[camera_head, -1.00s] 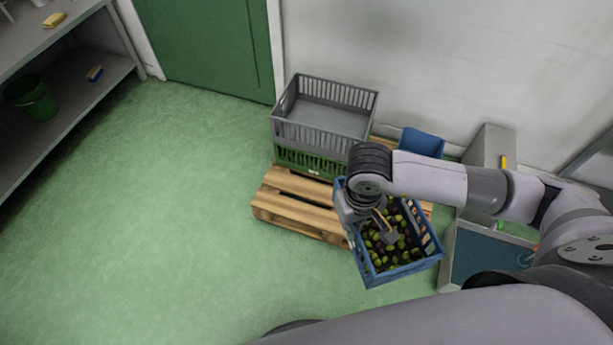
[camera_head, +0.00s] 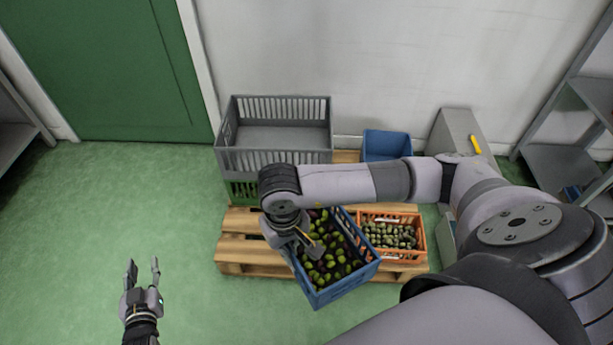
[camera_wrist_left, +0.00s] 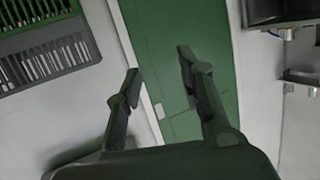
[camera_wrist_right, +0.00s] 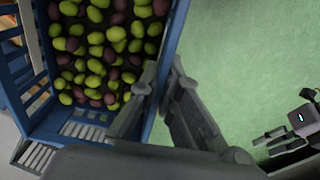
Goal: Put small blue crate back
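A small blue crate (camera_head: 345,284) full of green and dark olives hangs from my right gripper (camera_head: 304,246), over the front edge of the wooden pallet (camera_head: 240,250). It is slightly turned. In the right wrist view, the fingers of my right gripper (camera_wrist_right: 165,95) close around the rim of the blue crate (camera_wrist_right: 170,50). My left gripper (camera_head: 143,272) is open and empty above the green floor at the left. In the left wrist view, its fingers (camera_wrist_left: 160,85) are apart with nothing between them.
An orange crate of olives (camera_head: 424,240) stands on the pallet's right. A grey crate (camera_head: 275,158) sits on a green crate (camera_head: 240,188) at the pallet's left rear. A blue bin (camera_head: 386,146) is by the wall. The floor at left is clear; a grey shelf (camera_head: 565,160) stands right.

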